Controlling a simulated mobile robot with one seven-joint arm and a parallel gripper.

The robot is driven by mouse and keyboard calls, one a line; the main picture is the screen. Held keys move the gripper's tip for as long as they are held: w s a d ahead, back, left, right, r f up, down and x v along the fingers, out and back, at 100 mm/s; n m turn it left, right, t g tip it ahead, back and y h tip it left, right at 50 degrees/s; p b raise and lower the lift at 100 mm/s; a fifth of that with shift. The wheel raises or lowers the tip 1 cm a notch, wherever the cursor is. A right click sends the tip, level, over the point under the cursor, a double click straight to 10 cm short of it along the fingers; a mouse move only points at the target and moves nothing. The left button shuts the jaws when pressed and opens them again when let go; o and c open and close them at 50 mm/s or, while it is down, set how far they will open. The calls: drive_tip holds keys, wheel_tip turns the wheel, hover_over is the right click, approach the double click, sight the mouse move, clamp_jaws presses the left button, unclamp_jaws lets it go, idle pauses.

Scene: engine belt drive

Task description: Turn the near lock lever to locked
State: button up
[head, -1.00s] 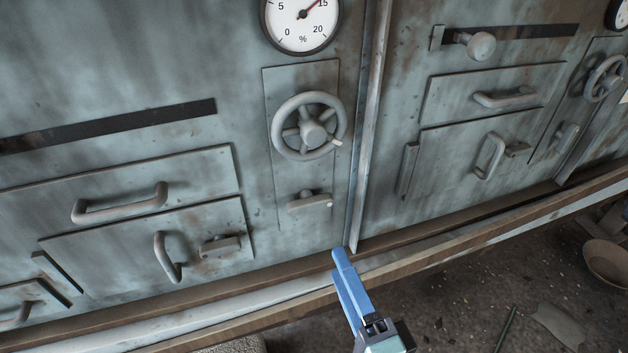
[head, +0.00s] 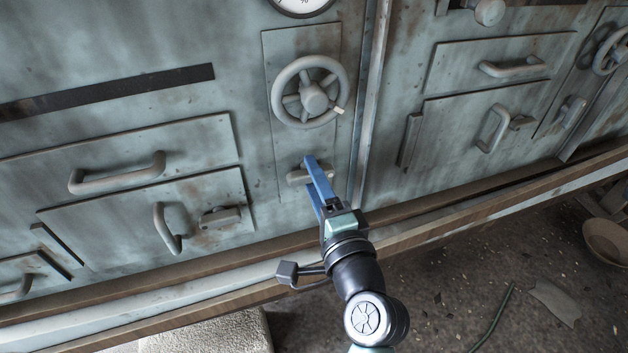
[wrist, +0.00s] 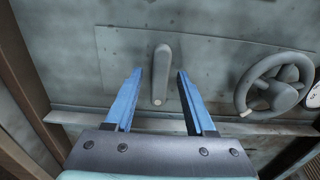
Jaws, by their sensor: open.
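A grey lock lever (head: 293,178) with a pale tip sits on the narrow panel below the handwheel (head: 310,92). It lies roughly level in the head view, where my gripper partly covers it. In the wrist view the lever (wrist: 161,75) runs up and down the picture between my two blue fingers, with a gap on both sides. My gripper (head: 309,171) is open and empty, with its fingertips in front of the lever; it also shows in the wrist view (wrist: 159,73). How far the tips are from the panel is hard to tell.
Hatches with bar handles (head: 118,175) and a small latch (head: 220,217) lie to the left. More handles (head: 515,67) lie to the right, past a vertical strip (head: 368,90). A ledge (head: 230,275) runs below.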

drive_tip(key=shift+c, duration=0.2)
clamp_jaws()
drive_tip(key=shift+n, duration=0.4)
drive_tip(key=shift+f+n+b, duration=0.1)
drive_tip(key=shift+n+b, duration=4.85)
drive_tip(key=shift+n, duration=3.45)
